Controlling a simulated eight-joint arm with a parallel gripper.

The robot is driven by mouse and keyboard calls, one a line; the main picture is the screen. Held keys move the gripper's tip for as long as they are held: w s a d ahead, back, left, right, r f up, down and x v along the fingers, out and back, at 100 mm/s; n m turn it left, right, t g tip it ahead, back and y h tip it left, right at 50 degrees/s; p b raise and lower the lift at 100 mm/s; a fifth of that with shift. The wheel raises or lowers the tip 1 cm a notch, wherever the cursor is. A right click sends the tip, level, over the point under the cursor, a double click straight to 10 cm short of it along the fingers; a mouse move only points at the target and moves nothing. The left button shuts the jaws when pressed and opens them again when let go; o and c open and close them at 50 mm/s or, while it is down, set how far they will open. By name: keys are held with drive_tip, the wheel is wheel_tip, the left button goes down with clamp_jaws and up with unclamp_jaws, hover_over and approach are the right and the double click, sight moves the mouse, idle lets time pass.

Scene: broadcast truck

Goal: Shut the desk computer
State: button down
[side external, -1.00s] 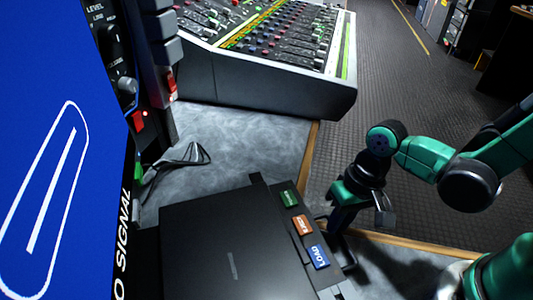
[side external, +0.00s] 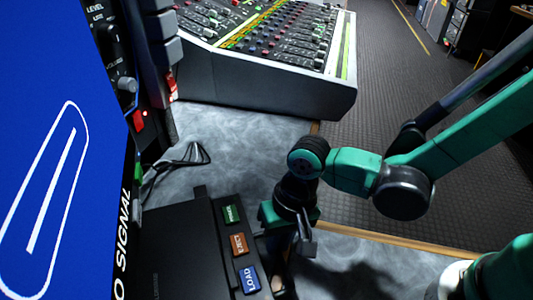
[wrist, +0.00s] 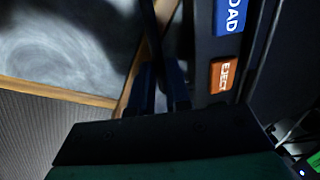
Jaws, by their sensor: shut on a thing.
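The desk computer (side external: 178,250) is a flat black unit at the lower left of the side view, partly below the blue screen. Its front strip carries green, orange EJECT and blue LOAD buttons. EJECT (wrist: 224,75) and LOAD (wrist: 229,15) also show in the wrist view. My gripper (side external: 284,246) is at the front edge, right of the buttons, pointing down. In the wrist view my gripper (wrist: 161,85) has its dark fingers close together on a dark bar-like handle (wrist: 150,25) beside the button strip. The exact contact is dark and partly hidden.
A blue screen (side external: 45,120) stands at the left edge. A mixing console (side external: 265,80) sits at the back. A cable (side external: 187,155) lies on the grey desk (side external: 235,150) behind the computer. The wooden desk edge (side external: 400,243) runs past my arm.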

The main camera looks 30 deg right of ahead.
drive_tip(key=shift+a, duration=0.35)
drive_tip(key=c, duration=0.9)
unclamp_jaws()
drive_tip(key=shift+o, duration=0.2)
drive_tip(key=shift+d, duration=0.1)
drive_tip(key=shift+d+r, duration=0.15)
drive_tip(key=shift+r, duration=0.75)
drive_tip(key=shift+d+r, duration=0.2)
drive_tip(key=shift+r, duration=0.75)
drive_tip(key=shift+d+r, duration=0.15)
drive_tip(key=shift+r, duration=0.75)
drive_tip(key=w+d+r+n+t+h, duration=0.1)
drive_tip(key=d+r+t, duration=0.2)
drive_tip(key=d, duration=0.6)
drive_tip(key=w+d+r+n+t+h, duration=0.1)
drive_tip(key=d+r+t, duration=0.2)
drive_tip(key=d, duration=0.6)
drive_tip(key=shift+r+t, duration=0.35)
drive_tip(key=shift+t, duration=0.05)
